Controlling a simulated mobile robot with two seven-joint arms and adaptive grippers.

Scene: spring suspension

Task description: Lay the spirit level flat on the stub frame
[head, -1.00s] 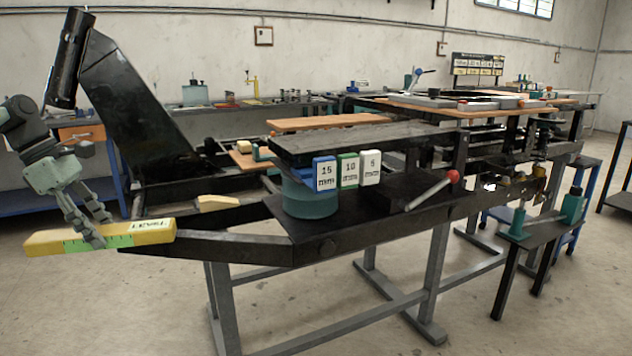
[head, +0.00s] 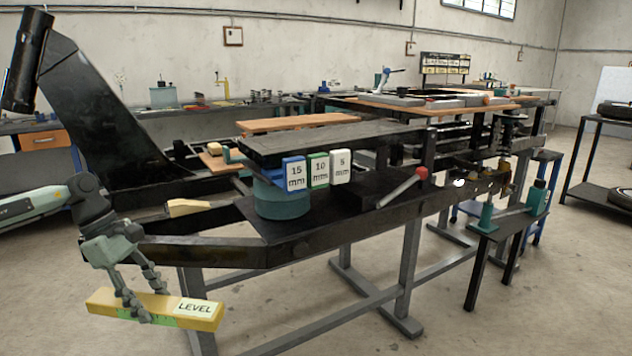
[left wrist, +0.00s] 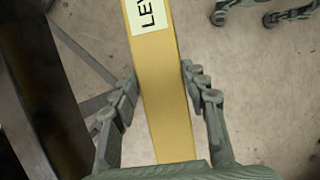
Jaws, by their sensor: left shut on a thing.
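The yellow spirit level (head: 185,311) has a white LEVEL label and a green strip. My left gripper (head: 137,308) is shut on it near its middle, in front of the frame's near left end and below its top. In the left wrist view the level (left wrist: 165,105) runs between the fingers (left wrist: 158,85). The black frame (head: 215,252), seemingly the stub frame, stands on grey legs. Its edge fills the left of the wrist view. My right gripper (left wrist: 245,14) seems to show open and empty at the top of the wrist view; the head view does not show it.
A teal cylinder (head: 283,202), blue, green and white thickness tags (head: 318,170) and a red-knobbed lever (head: 402,187) are on the frame. A small stand (head: 505,226) is at right. The near floor is clear.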

